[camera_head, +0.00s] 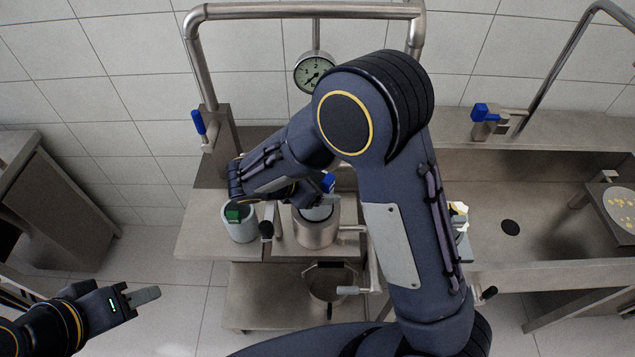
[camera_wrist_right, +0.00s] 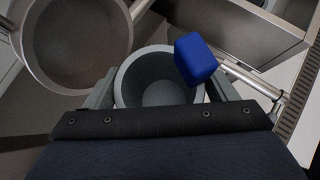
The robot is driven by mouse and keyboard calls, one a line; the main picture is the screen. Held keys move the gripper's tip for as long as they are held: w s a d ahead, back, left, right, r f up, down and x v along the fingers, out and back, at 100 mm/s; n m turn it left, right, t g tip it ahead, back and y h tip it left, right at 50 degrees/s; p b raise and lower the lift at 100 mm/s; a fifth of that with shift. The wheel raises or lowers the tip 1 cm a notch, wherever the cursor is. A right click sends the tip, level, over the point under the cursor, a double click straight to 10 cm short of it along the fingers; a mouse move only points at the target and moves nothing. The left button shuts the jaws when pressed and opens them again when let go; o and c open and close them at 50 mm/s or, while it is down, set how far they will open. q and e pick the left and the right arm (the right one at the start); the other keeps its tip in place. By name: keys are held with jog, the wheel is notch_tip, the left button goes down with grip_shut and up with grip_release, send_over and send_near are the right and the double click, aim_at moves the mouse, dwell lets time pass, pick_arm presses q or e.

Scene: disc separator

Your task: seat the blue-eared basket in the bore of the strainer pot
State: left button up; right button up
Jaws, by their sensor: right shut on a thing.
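The blue-eared basket is a grey cup with a blue block on its rim. My right gripper (camera_wrist_right: 165,88) is shut on the basket (camera_wrist_right: 150,88); its blue ear (camera_wrist_right: 196,58) stands up beside a finger. In the head view the basket (camera_head: 318,213) shows above the steel strainer pot (camera_head: 316,236), partly behind my right arm. I cannot tell how high it is. The right wrist view shows an open, empty steel vessel (camera_wrist_right: 78,45) up and left of the basket, apparently the pot. My left gripper (camera_head: 146,297) is low at the left, away from everything; its opening is unclear.
A pale cup with a green ear (camera_head: 238,222) stands left of the pot. A steel bucket (camera_head: 330,284) is below the bench. A pressure gauge (camera_head: 313,72) and pipe frame stand behind. A sink (camera_head: 480,200) lies right, with a tray (camera_head: 610,205) of yellow bits.

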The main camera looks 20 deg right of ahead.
jog(key=shift+f, duration=0.25)
jog(key=o, duration=1.2)
jog(key=shift+a, duration=0.1)
jog(key=b+v, duration=0.1)
jog(key=v, duration=0.6)
jog(key=shift+a+r+b, duration=0.2)
jog(key=shift+r+b, duration=0.05)
jog(key=shift+b, duration=0.05)
jog(key=shift+s, duration=0.15)
